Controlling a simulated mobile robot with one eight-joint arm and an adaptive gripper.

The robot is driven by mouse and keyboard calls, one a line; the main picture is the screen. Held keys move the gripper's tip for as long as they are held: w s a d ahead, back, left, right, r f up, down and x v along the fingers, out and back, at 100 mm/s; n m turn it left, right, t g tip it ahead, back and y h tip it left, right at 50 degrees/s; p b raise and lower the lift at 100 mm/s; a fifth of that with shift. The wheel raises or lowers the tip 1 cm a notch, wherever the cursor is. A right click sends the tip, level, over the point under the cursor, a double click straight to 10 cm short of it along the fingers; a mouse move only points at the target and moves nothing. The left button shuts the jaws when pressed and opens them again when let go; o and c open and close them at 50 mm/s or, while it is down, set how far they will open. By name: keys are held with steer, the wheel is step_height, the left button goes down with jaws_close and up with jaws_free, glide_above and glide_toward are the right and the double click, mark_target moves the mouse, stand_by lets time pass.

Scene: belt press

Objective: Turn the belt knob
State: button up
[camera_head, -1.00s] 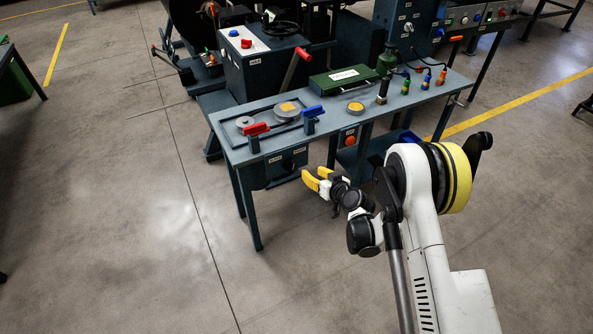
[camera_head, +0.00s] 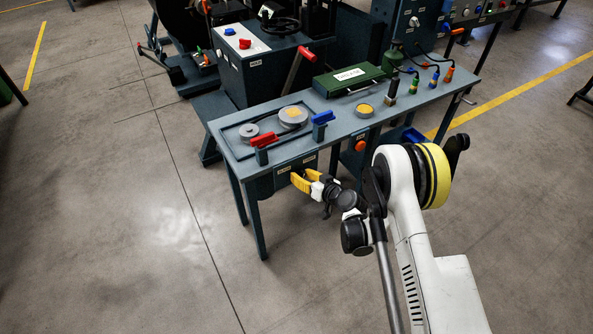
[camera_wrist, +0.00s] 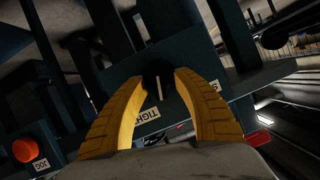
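The belt knob (camera_wrist: 158,82) is a dark round knob with a pale pointer line, on a dark panel below the workbench top. In the wrist view a TIGHT label (camera_wrist: 148,114) sits below it and a second label, partly hidden, to its right. My gripper (camera_wrist: 160,75) has its yellow fingers spread on either side of the knob. I cannot tell whether they touch it. In the head view my gripper (camera_head: 294,181) is at the panel (camera_head: 264,184) under the bench's front edge and hides the knob.
The workbench (camera_head: 225,148) carries a red handle (camera_head: 263,139), a blue handle (camera_head: 322,117) and a green box (camera_head: 348,79). An orange JOG button (camera_wrist: 25,150) is on a neighbouring panel. A bench leg (camera_head: 256,225) stands left of my gripper. The floor in front is open.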

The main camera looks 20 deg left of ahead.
steer(key=shift+d, duration=0.1)
steer(key=shift+s, duration=0.1)
jaws_close()
steer(key=shift+d, duration=0.1)
steer(key=shift+w+d+m+g+y, duration=0.15)
steer(key=shift+m+g+y, duration=0.3)
steer(key=shift+m, duration=0.45)
steer(key=shift+w+f+m+g+y, duration=0.15)
steer(key=shift+m+g+y, duration=0.3)
steer(key=shift+m+y, duration=0.55)
steer(key=shift+m, duration=0.3)
jaws_free()
